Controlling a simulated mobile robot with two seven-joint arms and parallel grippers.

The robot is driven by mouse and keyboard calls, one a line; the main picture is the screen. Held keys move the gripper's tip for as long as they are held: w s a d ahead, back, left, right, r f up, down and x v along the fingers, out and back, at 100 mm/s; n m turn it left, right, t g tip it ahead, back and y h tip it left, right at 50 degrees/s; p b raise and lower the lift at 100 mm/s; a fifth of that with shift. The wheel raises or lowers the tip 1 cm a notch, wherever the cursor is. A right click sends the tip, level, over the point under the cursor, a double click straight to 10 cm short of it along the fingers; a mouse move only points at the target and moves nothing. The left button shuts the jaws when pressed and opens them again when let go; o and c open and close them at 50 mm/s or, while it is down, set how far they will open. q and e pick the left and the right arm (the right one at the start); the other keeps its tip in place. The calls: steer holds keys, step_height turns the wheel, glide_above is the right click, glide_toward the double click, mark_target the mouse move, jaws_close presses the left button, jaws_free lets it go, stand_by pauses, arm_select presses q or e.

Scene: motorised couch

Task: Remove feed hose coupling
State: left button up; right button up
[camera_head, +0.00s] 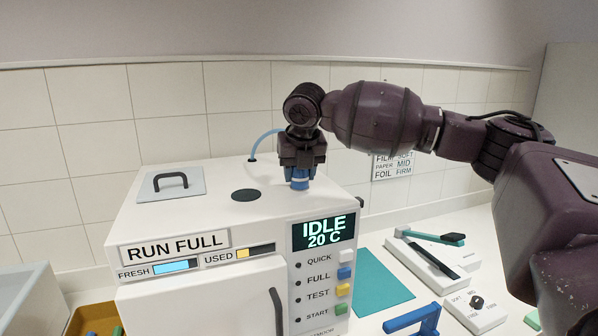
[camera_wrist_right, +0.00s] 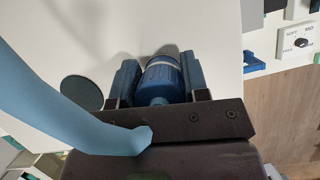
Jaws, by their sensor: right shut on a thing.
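The feed hose coupling (camera_head: 300,179) is a blue cylinder with a pale band, on or just above the top of the white machine (camera_head: 190,222); I cannot tell whether it touches. My right gripper (camera_head: 299,166) comes down from above and is shut on it. In the right wrist view the coupling (camera_wrist_right: 161,78) sits between the two fingers (camera_wrist_right: 158,82). A light-blue hose (camera_head: 262,137) runs from behind the gripper to the machine's top; it also crosses the right wrist view (camera_wrist_right: 60,115). My left gripper is not in view.
A dark round cap (camera_head: 245,195) and a grey lid with a black handle (camera_head: 171,185) are on the machine top. The front has a display (camera_head: 323,232) and several buttons. On the right lie a teal mat (camera_head: 372,285) and a lever device (camera_head: 432,258). A tiled wall stands close behind.

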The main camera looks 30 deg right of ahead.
steer(key=shift+c, duration=0.7)
steer(key=shift+r, duration=0.1)
steer(key=shift+r, duration=1.7)
steer(key=shift+r, duration=3.5)
steer(key=shift+r, duration=0.1)
